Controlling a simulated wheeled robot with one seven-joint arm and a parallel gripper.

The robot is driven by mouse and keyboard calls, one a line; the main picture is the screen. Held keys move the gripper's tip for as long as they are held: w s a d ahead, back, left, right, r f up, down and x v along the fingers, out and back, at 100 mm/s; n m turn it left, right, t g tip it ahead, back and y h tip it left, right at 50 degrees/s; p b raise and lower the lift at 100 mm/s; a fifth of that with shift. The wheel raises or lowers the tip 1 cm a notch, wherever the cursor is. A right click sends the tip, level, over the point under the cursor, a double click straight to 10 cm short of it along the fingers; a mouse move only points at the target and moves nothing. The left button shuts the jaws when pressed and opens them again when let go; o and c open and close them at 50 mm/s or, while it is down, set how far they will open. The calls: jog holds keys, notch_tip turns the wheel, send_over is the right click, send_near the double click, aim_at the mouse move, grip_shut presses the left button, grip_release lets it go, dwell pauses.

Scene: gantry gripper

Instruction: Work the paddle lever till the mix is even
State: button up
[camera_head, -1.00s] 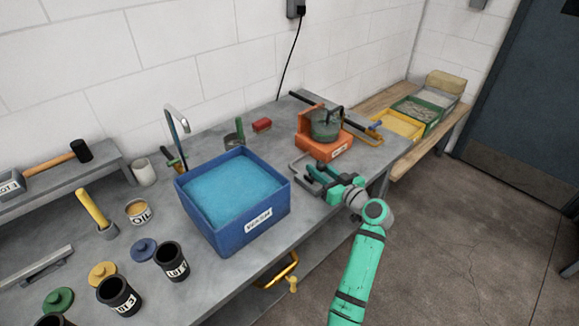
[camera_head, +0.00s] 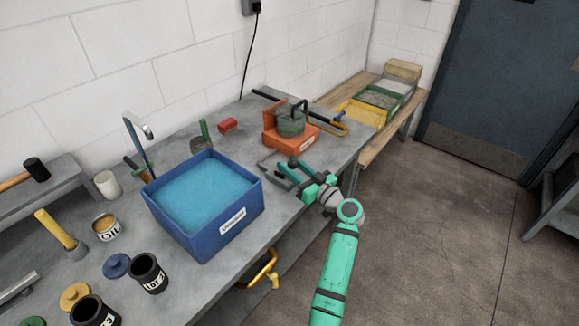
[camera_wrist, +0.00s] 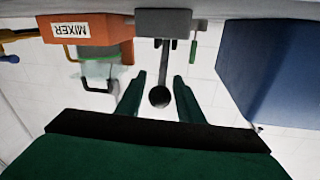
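The orange mixer (camera_head: 283,142) stands near the far end of the bench, with a grey-green pot (camera_head: 291,123) and a dark bent handle on it. The state of the mix cannot be seen. In the wrist view, upside down, the mixer (camera_wrist: 95,48) shows its label at the upper left. A lever with a round black knob (camera_wrist: 160,97) comes off a grey block (camera_wrist: 163,22); it looks like the paddle lever. My gripper (camera_wrist: 158,88) is open, its fingers either side of the knob with gaps. In the head view my gripper (camera_head: 287,172) is just in front of the mixer.
A blue wash tub (camera_head: 207,236) of water stands left of my gripper; its wall also shows in the wrist view (camera_wrist: 270,65). A red block (camera_head: 228,125) and yellow bent bar (camera_head: 328,126) lie near the mixer. Trays (camera_head: 362,112) stand on a wooden bench at right.

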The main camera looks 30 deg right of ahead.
dwell(0.3)
jog(key=s+d, duration=0.1)
jog(key=s, duration=0.9)
jog(key=shift+s+d+f, duration=0.25)
jog(key=shift+s+d, duration=0.05)
jog(key=shift+s, duration=0.05)
jog(key=shift+w, duration=0.15)
